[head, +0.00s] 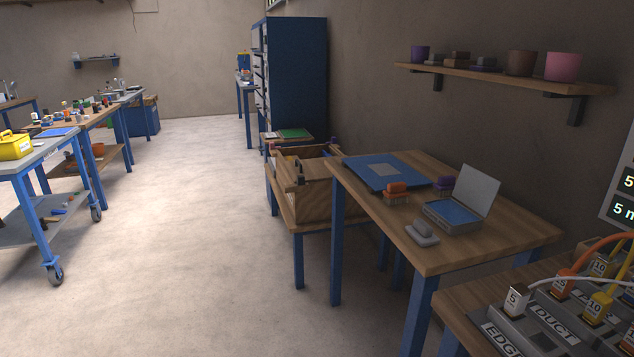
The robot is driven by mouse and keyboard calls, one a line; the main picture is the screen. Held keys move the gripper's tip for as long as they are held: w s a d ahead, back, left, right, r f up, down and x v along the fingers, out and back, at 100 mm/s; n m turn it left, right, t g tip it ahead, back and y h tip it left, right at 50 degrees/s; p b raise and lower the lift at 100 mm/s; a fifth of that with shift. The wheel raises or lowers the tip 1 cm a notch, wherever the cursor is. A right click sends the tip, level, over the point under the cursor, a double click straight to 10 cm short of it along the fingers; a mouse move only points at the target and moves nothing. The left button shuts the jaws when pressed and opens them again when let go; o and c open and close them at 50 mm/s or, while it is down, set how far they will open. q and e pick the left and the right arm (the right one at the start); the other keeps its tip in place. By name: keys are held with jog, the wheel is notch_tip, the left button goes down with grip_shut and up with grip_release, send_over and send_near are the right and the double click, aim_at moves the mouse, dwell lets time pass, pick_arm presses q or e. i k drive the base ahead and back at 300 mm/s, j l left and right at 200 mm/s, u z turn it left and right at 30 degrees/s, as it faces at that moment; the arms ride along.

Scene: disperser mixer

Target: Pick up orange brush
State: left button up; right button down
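An orange brush (396,190) with a pale lower part stands on the wooden table (470,263) on the right, near its front left edge. It sits just off the near corner of a blue mat. Behind it, to the right, is a similar purple brush (444,184). Neither of my grippers shows in the head view, so nothing is seen holding the orange brush.
On the same table are a blue mat (365,175), an open case with a blue pad (452,212) and a grey block (422,234). A wooden crate (312,195) stands behind the table. A cabled panel (545,335) is at lower right.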

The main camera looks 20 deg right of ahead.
aim_at(396, 193)
jog(key=z, duration=1.55)
